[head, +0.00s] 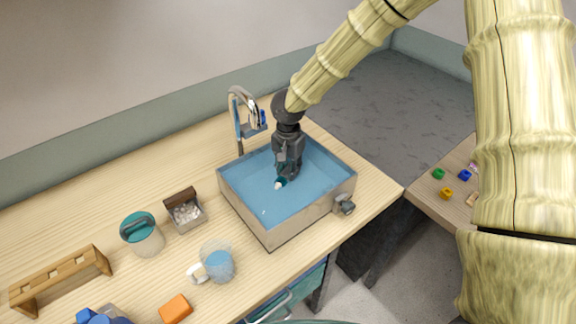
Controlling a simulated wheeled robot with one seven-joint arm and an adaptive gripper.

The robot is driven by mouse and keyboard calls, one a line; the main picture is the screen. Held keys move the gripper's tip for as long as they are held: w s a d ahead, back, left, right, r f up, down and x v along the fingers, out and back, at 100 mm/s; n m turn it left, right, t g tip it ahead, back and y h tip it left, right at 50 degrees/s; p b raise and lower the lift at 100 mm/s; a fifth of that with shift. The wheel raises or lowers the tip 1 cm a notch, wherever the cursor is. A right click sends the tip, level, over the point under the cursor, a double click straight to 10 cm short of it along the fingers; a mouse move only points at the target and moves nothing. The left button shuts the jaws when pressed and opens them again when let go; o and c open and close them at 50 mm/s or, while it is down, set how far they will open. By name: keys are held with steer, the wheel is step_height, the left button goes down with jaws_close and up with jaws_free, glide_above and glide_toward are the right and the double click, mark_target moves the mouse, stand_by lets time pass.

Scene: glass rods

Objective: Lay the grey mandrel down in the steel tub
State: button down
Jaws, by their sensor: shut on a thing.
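The steel tub (256,225) stands on the wooden worktop below the tap, with blue inside it that looks like water. My gripper (284,176) reaches down inside the tub's walls, near its middle right. It is shut on a slim thing, which I take for the grey mandrel (279,184); only a small pale and teal end shows at the fingertips. The rest of it is hidden by my gripper, and I cannot tell whether it touches the tub floor.
A tap (236,112) rises behind the tub and a knob (345,207) sticks out at its right. Left stand a small box (186,215), a teal-lidded jar (145,240), a glass mug (218,264) and a wooden rack (62,278). An orange block (175,309) lies in front.

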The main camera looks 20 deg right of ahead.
steer(key=shift+s+f, duration=0.15)
steer(key=shift+f, duration=0.65)
steer(key=c, duration=2.2)
jaws_free()
steer(key=shift+f+b, duration=0.4)
steer(key=shift+f, duration=1)
jaws_close()
steer(key=o, duration=1.1)
jaws_free()
steer(key=shift+c, duration=0.2)
step_height(320, 180, up, 12)
